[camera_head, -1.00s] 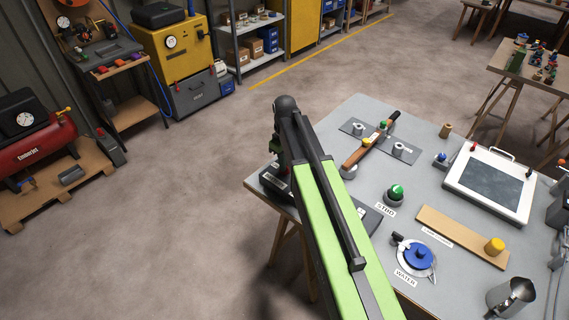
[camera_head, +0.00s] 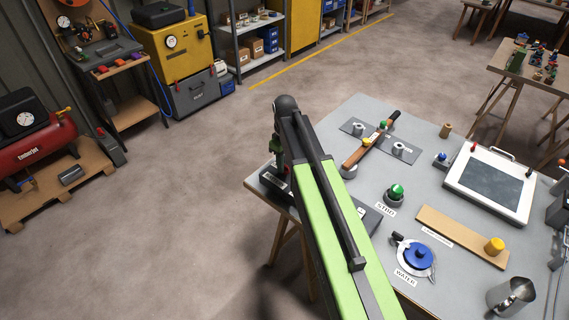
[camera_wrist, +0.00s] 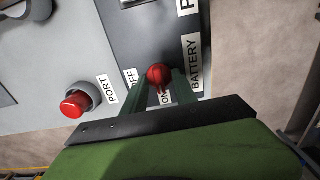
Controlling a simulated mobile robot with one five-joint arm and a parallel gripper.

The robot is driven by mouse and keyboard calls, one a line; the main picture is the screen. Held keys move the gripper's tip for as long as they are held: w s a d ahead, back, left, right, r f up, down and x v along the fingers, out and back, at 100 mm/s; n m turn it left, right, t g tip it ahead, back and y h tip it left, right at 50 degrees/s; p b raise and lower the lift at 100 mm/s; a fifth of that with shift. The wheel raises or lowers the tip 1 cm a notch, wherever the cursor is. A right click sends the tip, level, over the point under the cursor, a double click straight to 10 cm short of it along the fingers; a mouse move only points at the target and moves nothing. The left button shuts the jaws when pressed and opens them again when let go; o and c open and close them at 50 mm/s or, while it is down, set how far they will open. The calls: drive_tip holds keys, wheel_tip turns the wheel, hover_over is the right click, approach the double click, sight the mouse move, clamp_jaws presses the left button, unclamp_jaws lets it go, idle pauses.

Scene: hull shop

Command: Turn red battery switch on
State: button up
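The red battery switch shows in the wrist view as a round red knob (camera_wrist: 158,75) on a dark panel (camera_wrist: 133,38). An OFF label is to its left, an ON label just below it, and a BATTERY label to its right. My gripper (camera_wrist: 163,82) has its two green fingers on either side of the knob, with the ON label visible between them. Whether the fingers press on the knob is unclear. In the head view my gripper is at the table's left corner, over a dark box (camera_head: 271,180); my arm hides the knob there.
A red PORT button (camera_wrist: 75,104) is close left of the switch in the wrist view. In the head view the grey table (camera_head: 340,118) also holds a green STBD knob (camera_head: 396,191), a blue WATER valve (camera_head: 418,257) and a metal jug (camera_head: 511,297). Open floor lies left of the table.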

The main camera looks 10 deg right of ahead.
wheel_tip(320, 180, up, 17)
drive_tip(key=p, duration=1.7)
drive_tip(key=shift+r, duration=0.15)
